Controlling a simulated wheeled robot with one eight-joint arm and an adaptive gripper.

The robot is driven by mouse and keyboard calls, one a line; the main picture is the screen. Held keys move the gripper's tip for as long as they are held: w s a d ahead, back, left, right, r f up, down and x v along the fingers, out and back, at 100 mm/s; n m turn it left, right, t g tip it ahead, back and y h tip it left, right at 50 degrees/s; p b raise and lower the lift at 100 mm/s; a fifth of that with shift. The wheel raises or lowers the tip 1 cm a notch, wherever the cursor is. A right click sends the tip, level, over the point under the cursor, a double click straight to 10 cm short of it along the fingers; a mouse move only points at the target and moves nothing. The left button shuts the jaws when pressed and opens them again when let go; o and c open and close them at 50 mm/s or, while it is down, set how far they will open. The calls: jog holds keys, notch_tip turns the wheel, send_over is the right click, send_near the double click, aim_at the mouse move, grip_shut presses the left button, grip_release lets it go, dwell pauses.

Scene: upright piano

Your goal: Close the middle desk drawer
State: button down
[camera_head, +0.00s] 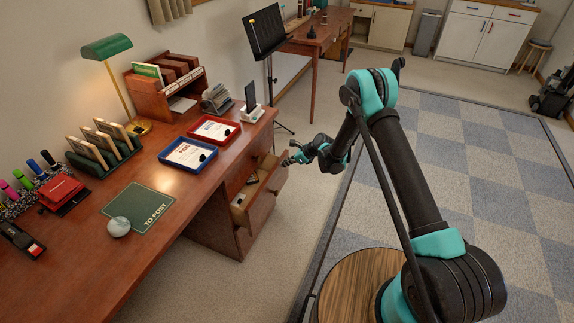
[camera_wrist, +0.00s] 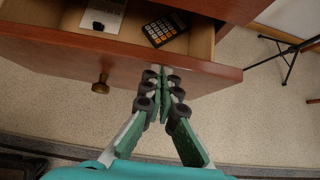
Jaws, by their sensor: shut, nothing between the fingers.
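In the head view my gripper (camera_head: 290,161) is just right of the drawer.
The desk top (camera_head: 150,262) above carries a blue tray (camera_head: 188,153), a red tray (camera_head: 214,130), a lamp (camera_head: 107,47) and other items. A music stand (camera_head: 266,35) stands behind the desk's far end. Open carpet (camera_head: 290,215) lies right of the desk.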

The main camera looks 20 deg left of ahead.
aim_at(277, 163)
jog(key=a, duration=0.4)
jog(key=shift+w+a, duration=0.15)
jog(key=shift+a, duration=0.15)
